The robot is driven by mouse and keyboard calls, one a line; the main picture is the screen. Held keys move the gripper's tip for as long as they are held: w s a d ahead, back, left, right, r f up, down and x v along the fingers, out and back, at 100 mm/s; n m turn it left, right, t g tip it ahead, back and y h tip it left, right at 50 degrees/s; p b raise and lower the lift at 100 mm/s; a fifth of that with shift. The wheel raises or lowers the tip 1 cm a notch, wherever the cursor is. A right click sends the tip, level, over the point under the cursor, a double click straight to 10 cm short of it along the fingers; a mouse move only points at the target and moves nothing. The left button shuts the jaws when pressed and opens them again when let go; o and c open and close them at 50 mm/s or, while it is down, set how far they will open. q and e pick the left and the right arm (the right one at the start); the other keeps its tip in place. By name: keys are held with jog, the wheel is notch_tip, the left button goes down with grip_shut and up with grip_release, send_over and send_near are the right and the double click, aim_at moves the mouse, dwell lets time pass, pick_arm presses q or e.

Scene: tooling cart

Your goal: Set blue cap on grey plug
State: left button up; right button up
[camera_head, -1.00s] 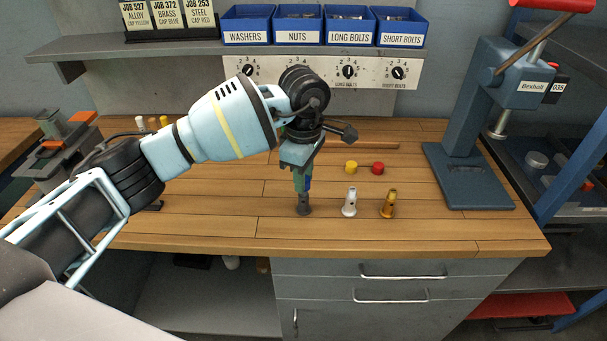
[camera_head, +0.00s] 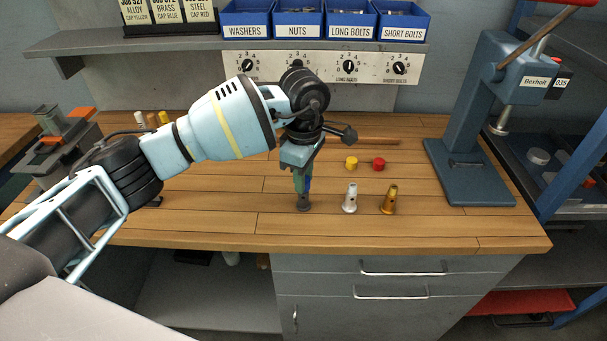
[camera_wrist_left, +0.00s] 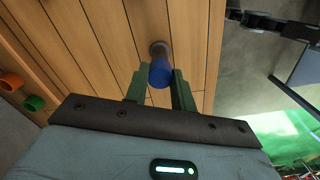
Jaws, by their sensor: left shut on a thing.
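My left gripper (camera_head: 303,187) points down over the workbench. Its green fingers are shut on the blue cap (camera_wrist_left: 161,74), which shows between the fingertips in the left wrist view. A sliver of the cap's blue also shows beside the fingers in the head view (camera_head: 308,184). The dark grey plug (camera_head: 303,203) stands upright on the wood directly below the fingers. In the left wrist view the plug (camera_wrist_left: 158,47) shows just beyond the cap, partly hidden by it. I cannot tell whether cap and plug touch. My right gripper is not in view.
A silver plug (camera_head: 350,198) and a brass plug (camera_head: 388,200) stand to the right. A yellow cap (camera_head: 351,162) and a red cap (camera_head: 378,164) lie behind them. A blue press (camera_head: 470,185) stands at the right end. The bench front is clear.

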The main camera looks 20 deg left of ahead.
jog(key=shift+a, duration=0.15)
pick_arm(q)
jog(key=o, duration=1.5)
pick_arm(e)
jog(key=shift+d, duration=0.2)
pick_arm(q)
jog(key=shift+r, duration=0.9)
jog(key=shift+r+p, duration=0.7)
jog(key=shift+r, duration=1.95)
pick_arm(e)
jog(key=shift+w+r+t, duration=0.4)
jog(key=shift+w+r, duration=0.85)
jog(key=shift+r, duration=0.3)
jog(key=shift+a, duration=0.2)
